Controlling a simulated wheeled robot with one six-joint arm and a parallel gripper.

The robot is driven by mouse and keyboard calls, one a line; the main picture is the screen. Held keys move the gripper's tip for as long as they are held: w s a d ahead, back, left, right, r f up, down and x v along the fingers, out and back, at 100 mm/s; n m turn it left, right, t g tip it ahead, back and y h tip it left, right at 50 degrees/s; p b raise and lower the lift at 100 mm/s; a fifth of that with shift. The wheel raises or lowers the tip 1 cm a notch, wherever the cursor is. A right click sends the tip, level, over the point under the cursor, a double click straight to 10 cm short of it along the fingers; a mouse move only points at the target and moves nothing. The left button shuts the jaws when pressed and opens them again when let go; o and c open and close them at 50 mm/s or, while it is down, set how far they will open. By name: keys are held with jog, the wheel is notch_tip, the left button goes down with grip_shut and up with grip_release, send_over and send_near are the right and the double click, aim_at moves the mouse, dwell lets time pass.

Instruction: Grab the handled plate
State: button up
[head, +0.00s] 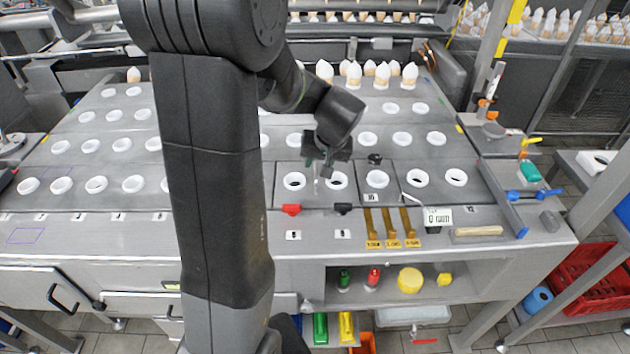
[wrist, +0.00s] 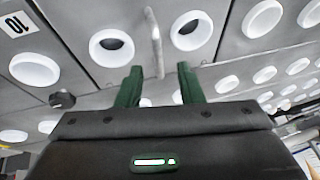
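A grey plate (head: 310,203) with two white rings lies in the table top. A thin, pale upright handle (head: 316,184) stands between its rings. In the wrist view, the plate (wrist: 130,18) and its handle (wrist: 154,40) are in front of my gripper. My gripper (head: 317,163) is above the plate, by the handle. In the wrist view, my gripper's green fingers (wrist: 160,70) are apart, and the handle's lower end shows in the gap between them. I cannot tell whether it is physically between the fingers. My arm hides part of the table to the left.
A black knob (head: 375,159) is to the right of my gripper. Brass hooks (head: 390,222) and a white sign (head: 438,217) stand to the right. White cones (head: 354,74) stand at the back.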

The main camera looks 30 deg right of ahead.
aim_at(316, 169)
jog(key=shift+p+x, duration=0.45)
jog(key=shift+x, duration=1.8)
jog(key=shift+s, duration=0.15)
grip_shut()
